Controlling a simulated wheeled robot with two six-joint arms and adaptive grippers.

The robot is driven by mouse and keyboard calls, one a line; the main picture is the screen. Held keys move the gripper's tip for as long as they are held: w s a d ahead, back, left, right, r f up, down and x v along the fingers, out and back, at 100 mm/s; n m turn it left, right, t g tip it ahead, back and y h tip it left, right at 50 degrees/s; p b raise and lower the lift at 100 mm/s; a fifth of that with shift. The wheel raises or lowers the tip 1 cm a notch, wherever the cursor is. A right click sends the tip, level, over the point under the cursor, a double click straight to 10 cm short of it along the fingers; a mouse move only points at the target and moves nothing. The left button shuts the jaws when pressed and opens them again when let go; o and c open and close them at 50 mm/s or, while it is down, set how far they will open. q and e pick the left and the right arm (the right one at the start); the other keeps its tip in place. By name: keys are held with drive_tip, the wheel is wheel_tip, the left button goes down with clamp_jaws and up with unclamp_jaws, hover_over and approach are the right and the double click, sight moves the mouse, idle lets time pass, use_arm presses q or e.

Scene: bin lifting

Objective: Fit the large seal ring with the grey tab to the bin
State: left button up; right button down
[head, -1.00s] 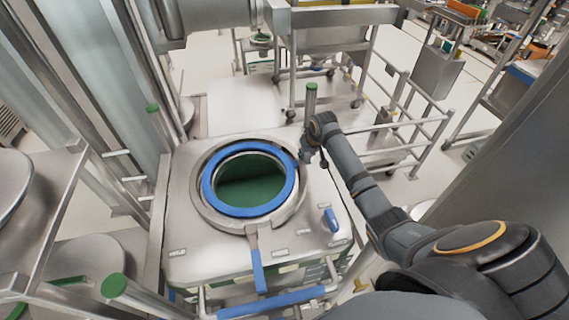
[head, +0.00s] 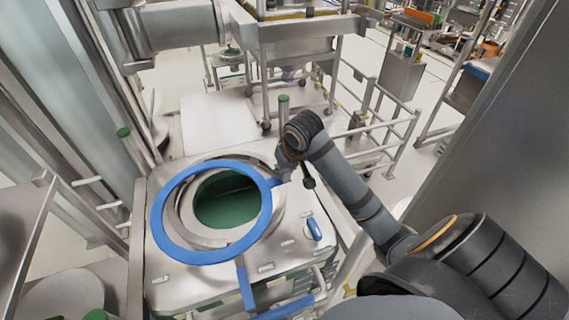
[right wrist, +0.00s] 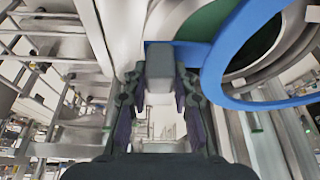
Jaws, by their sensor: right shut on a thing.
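The large blue seal ring (head: 158,218) is held above the steel bin (head: 170,278), roughly over its round opening but shifted to the left of it. It looks raised and apart from the rim. My right gripper (head: 283,170) is at the ring's right side, shut on its tab. In the right wrist view, the grey tab (right wrist: 160,82) sits between the fingers of the right gripper (right wrist: 160,95), joined by a blue strip to the ring (right wrist: 214,72). The bin's green inside (head: 225,208) shows through the ring. My left gripper is not in view.
A blue handle (head: 245,287) is at the bin's front and a blue catch (head: 314,229) at its right corner. A green-capped post (head: 284,103) stands behind the gripper. Metal rails (head: 385,140) stand to the right and a steel frame to the left.

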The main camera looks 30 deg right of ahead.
drive_tip(key=shift+s+a, duration=0.15)
drive_tip(key=shift+r, duration=0.15)
drive_tip(key=shift+r, duration=1.95)
drive_tip(key=w+d+f+m, duration=0.1)
drive_tip(key=w+d+f, duration=0.6)
drive_tip(key=w+f, duration=0.25)
drive_tip(key=shift+s+f, duration=0.15)
drive_tip(key=shift+f, duration=1.75)
drive_tip(key=shift+s+f, duration=0.15)
drive_tip(key=shift+f, duration=1.75)
drive_tip(key=shift+r, duration=0.25)
